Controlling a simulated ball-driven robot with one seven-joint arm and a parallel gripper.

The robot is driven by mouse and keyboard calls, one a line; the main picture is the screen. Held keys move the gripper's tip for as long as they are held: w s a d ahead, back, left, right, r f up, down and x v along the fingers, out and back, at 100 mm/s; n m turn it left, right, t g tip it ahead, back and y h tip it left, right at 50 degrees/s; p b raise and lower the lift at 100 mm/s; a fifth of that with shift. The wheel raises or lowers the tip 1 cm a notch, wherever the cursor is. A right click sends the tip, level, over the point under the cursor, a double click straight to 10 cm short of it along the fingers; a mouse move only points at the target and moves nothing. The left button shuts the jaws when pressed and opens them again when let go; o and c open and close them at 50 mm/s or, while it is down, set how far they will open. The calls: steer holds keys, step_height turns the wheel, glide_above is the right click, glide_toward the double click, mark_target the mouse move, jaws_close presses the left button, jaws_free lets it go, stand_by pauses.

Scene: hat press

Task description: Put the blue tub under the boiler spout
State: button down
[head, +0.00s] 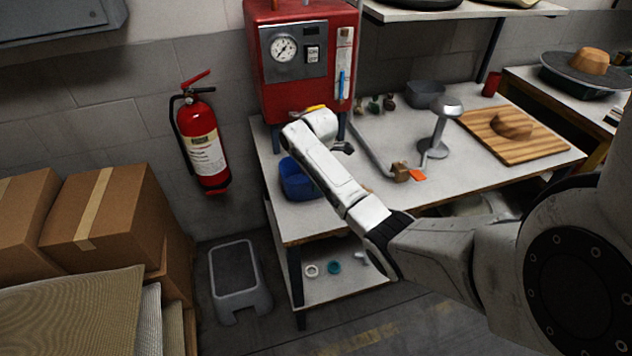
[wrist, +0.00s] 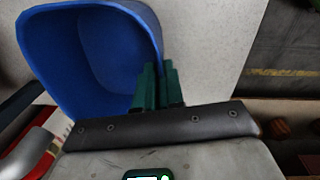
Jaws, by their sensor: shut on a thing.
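The blue tub (head: 296,182) is on the left part of the white bench in the head view, partly behind my arm. In the wrist view the tub (wrist: 60,60) fills the upper left, its open inside showing. My gripper (wrist: 159,86) has its green fingers closed on the tub's wall at the rim. In the head view my arm hides the fingers. The red boiler (head: 290,85), with a gauge on its front, stands at the back of the bench. A grey pipe (head: 371,150) runs forward to a brass fitting (head: 400,172) with an orange tab, right of the tub.
A fire extinguisher (head: 203,140) hangs on the wall. A step stool (head: 238,275) and cardboard boxes (head: 105,215) stand left of the bench.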

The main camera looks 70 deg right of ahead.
steer(key=c, duration=1.3)
jaws_free()
steer(key=shift+o, duration=0.2)
step_height(320, 180, up, 12)
steer(key=shift+s+a+p, duration=0.35)
steer(key=shift+p, duration=0.05)
steer(key=a+f+m, duration=0.1)
steer(key=a+f, duration=0.2)
steer(key=a, duration=0.5)
steer(key=w+a+f+m+y, duration=0.1)
steer(key=a+f+m, duration=0.1)
steer(key=a+f, duration=0.35)
steer(key=a+f+m, duration=0.1)
steer(key=a+f, duration=0.1)
steer(key=a, duration=0.7)
steer(key=s+a+f+m, duration=0.1)
steer(key=s+a+m, duration=0.2)
steer(key=s+a, duration=0.3)
steer(key=s+a+f+m, duration=0.1)
steer(key=s+a+m, duration=0.2)
steer(key=s+a, duration=0.3)
steer(key=s, duration=0.5)
steer(key=shift+s+f+m+h, duration=0.15)
steer(key=shift+s+m+h, duration=0.15)
steer(key=shift+s, duration=0.05)
